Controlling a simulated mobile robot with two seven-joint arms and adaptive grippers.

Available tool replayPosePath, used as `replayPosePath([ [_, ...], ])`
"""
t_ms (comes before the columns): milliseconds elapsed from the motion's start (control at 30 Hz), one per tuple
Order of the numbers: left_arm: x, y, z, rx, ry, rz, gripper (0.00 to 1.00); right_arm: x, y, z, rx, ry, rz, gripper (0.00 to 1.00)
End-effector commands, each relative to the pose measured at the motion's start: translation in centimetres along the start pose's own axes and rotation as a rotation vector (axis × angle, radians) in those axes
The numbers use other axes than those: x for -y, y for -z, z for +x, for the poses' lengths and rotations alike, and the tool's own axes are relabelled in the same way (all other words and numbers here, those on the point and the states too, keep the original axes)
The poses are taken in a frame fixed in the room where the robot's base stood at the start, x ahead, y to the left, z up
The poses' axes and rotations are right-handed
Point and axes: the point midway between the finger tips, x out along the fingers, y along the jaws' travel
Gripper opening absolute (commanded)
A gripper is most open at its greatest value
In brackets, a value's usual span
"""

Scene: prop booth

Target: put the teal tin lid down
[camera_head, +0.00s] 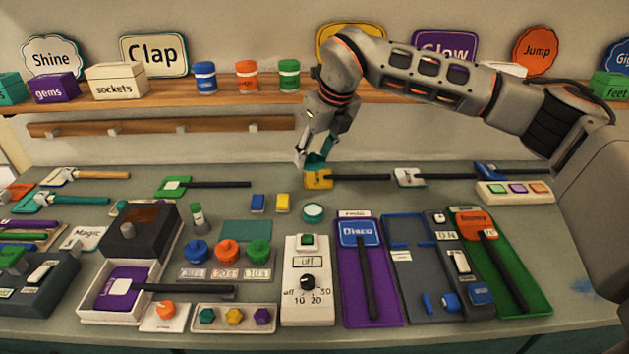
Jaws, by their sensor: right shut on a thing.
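My right gripper (312,165) comes down from the arm on the right, at the back of the table. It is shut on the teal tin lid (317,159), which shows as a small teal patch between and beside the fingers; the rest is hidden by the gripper. The lid is just behind a yellow-headed tool (318,179), and I cannot tell whether it touches it. A small round teal container (313,211) stands on the table in front of the gripper. My left gripper is not in view.
A flat teal mat (246,231) lies bare on the table (350,200). A white dial box (307,280) and a purple tray (370,308) are in front. A shelf (150,98) runs behind.

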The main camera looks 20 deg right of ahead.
Motion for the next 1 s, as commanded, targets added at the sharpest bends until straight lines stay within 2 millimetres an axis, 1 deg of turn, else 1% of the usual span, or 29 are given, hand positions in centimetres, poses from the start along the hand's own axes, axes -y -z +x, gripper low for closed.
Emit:
replayPosePath([
  [33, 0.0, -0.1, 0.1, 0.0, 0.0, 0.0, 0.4, 0.0, -0.6, -1.1, 0.003, 0.002, 0.0, 0.32],
  [100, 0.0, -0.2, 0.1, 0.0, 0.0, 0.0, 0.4, 0.0, -1.0, -2.3, 0.002, 0.001, 0.0, 0.32],
  [200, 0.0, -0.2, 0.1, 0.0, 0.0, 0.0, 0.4, 0.0, -1.6, -3.5, 0.001, 0.001, 0.0, 0.32],
  [300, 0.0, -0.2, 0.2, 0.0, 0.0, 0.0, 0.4, -0.3, -1.9, -4.4, 0.0, 0.001, -0.001, 0.32],
  [367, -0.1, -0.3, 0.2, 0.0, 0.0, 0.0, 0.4, -1.1, -2.0, -4.5, -0.001, 0.0, -0.004, 0.32],
  [467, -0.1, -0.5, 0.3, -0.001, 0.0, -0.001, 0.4, -3.6, -2.1, -4.4, 0.001, -0.001, -0.009, 0.32],
  [500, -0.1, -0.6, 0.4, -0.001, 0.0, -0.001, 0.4, -4.7, -2.1, -4.2, 0.0, -0.001, -0.01, 0.32],
  [600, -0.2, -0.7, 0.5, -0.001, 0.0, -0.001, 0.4, -7.0, -1.9, -3.9, -0.001, -0.001, -0.008, 0.32],
  [700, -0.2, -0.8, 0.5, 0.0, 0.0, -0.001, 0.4, -8.4, -1.6, -3.4, -0.002, -0.001, -0.004, 0.32],
  [767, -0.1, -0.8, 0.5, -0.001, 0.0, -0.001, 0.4, -8.7, -1.3, -2.6, -0.004, 0.0, -0.002, 0.32],
  [867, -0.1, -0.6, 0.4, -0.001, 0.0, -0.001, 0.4, -8.8, -0.4, -0.8, -0.006, -0.001, -0.002, 0.32],
  [1000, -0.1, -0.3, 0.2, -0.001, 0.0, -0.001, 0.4, -8.8, 0.9, 2.3, -0.007, -0.002, -0.001, 0.32],
])
